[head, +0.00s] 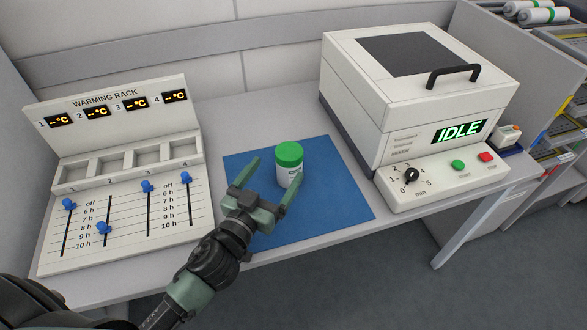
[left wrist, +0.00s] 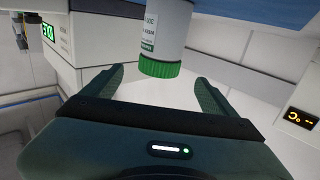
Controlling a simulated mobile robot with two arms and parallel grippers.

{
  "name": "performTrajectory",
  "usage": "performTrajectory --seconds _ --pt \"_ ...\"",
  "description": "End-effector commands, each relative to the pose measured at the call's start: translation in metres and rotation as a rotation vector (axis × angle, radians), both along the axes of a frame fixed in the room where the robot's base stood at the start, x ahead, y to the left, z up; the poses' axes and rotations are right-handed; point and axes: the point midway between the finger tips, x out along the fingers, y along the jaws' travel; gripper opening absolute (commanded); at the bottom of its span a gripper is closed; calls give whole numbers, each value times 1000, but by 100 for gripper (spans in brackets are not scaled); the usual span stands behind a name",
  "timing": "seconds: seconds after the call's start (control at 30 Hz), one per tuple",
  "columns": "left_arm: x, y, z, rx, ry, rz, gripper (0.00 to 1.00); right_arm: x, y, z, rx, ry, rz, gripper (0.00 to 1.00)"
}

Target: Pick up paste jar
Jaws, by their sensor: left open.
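The paste jar (head: 288,170) is white with a green lid and a printed label. It stands upright on the blue mat (head: 335,200). My left gripper (head: 273,172) is open, with one finger to the left of the jar and the other at its right front. In the left wrist view the jar (left wrist: 163,45) appears upside down, lid towards the picture's bottom, ahead of the gap between the open fingers (left wrist: 160,82). I cannot tell whether a finger touches it. My right gripper is not in view.
The warming rack (head: 125,165) with empty slots and blue sliders stands left of the mat. A white machine reading IDLE (head: 400,90) stands to the right. The table (head: 235,110) is clear behind the mat. Shelves with rolls (head: 545,14) are at far right.

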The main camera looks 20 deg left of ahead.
Motion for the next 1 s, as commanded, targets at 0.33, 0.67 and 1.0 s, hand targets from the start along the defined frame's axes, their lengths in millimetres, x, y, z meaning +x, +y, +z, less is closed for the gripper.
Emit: performTrajectory --seconds 0.33,0.67,1.0 --pt "37 -6 2 2 -2 0 88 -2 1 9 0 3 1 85" --pt "76 -12 1 1 0 1 88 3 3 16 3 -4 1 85" --pt "76 -12 0 0 0 1 54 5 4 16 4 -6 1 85"
